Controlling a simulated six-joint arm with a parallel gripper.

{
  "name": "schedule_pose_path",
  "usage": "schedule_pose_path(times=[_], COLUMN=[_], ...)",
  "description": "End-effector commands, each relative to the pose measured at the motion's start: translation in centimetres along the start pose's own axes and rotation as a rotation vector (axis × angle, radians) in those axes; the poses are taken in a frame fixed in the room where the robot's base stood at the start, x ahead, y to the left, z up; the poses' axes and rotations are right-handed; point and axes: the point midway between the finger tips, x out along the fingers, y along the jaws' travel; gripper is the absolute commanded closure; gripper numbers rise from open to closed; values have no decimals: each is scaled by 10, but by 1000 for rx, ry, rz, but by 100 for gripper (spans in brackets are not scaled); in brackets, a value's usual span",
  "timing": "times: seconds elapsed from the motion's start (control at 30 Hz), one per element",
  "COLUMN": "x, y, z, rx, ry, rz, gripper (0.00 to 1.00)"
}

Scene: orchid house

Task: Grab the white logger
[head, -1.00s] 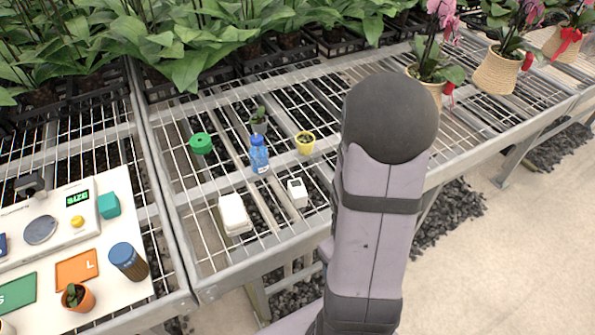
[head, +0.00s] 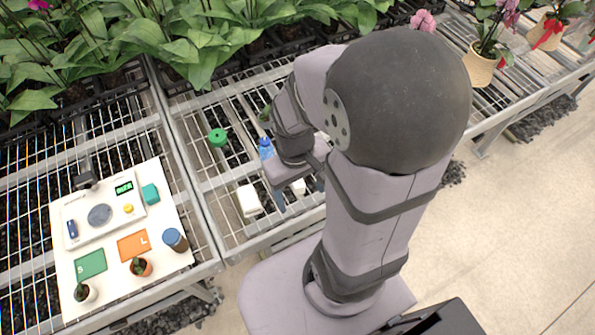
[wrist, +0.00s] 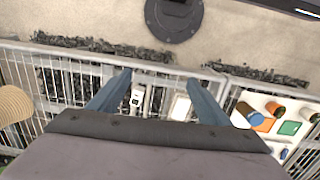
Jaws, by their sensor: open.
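The white logger (head: 299,187) is a small white block on the wire bench, partly hidden by my gripper in the head view. In the wrist view the logger (wrist: 136,99) shows a small dark display and lies just inside the left finger. A larger plain white box (head: 249,201) lies to its left in the head view; the box (wrist: 180,107) shows near the right finger in the wrist view. My gripper (head: 300,197) is open and empty, pointing down above the logger. In the wrist view both blue-grey fingers of my gripper (wrist: 160,79) are spread apart.
A blue bottle (head: 266,148) stands close behind my gripper. A green round item (head: 217,137) lies farther back. A white board (head: 66,246) with scale, pots and a brown-blue jar (head: 175,239) is at left. Leafy plants line the back.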

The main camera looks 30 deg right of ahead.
Motion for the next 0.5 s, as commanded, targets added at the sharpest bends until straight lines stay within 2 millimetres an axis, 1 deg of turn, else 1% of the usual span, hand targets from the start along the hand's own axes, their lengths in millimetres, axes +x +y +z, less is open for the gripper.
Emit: schedule_pose_path(times=[0.03,0.1,0.17,0.27,0.37,0.5], x=[-21,-30,-30,-11,6,33], y=[-7,-14,-21,-25,-23,-17], z=[-1,-2,-3,-6,-9,-18], rx=[-32,-83,-152,-300,-418,-577], ry=[2,-12,-38,-109,-176,-268], rz=[4,15,35,93,149,235], gripper=[29,29,29,29,29,29])
